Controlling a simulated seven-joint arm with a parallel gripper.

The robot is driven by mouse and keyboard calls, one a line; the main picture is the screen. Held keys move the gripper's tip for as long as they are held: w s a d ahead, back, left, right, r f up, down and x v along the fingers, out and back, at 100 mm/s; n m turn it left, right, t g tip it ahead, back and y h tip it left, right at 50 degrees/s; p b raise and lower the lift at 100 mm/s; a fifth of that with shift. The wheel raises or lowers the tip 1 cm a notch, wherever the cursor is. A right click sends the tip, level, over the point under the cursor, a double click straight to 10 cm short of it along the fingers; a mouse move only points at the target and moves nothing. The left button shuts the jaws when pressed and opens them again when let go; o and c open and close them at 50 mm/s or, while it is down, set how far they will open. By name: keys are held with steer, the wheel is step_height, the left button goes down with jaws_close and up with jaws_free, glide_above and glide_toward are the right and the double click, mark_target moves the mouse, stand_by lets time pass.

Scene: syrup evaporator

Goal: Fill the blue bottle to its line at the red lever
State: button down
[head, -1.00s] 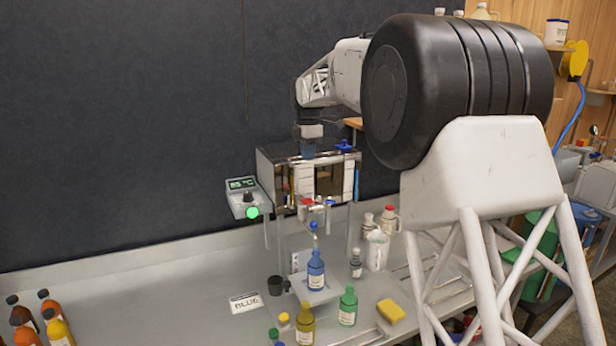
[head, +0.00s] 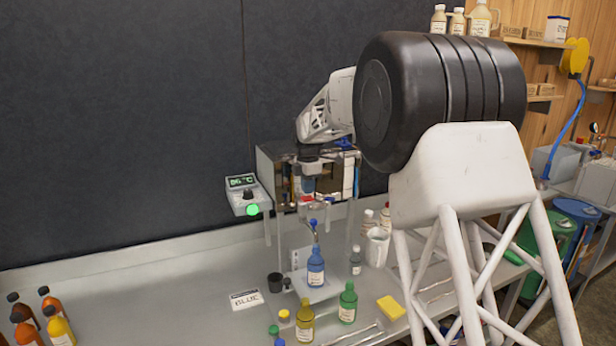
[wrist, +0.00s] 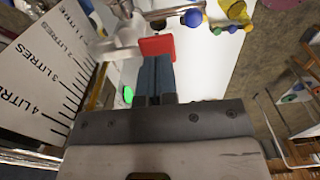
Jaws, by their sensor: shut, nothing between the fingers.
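The blue bottle (head: 316,270) stands upright on a small raised platform under the evaporator's spout, with a white label on its front. Its fill level and line are too small to read. My gripper (head: 308,190) is in front of the evaporator, above the bottle. The red lever (wrist: 157,46) lies just beyond my fingertips in the wrist view, where my gripper (wrist: 155,62) is shut with nothing held. I cannot tell whether the fingers touch the lever. In the head view my gripper partly hides the lever.
The evaporator (head: 267,170) has a display box (head: 243,195) with a green light. A yellow bottle (head: 305,322), a green bottle (head: 348,303) and a yellow sponge (head: 390,307) are in front. A white jug (head: 377,246) stands right; a BLUE card (head: 246,299) lies left.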

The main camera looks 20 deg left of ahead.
mark_target(309, 199)
steer(key=shift+f, duration=0.8)
steer(key=shift+s, duration=0.1)
steer(key=shift+s+d+f+t+y, duration=0.1)
steer(key=shift+d+f+t+y, duration=0.05)
steer(key=shift+f+t+y, duration=0.3)
steer(key=shift+s+d+f+t+y, duration=0.1)
steer(key=shift+f+t+y, duration=0.25)
steer(key=shift+t+y, duration=0.2)
steer(key=shift+f+t+y, duration=0.4)
steer(key=shift+f, duration=0.1)
stand_by(5.6)
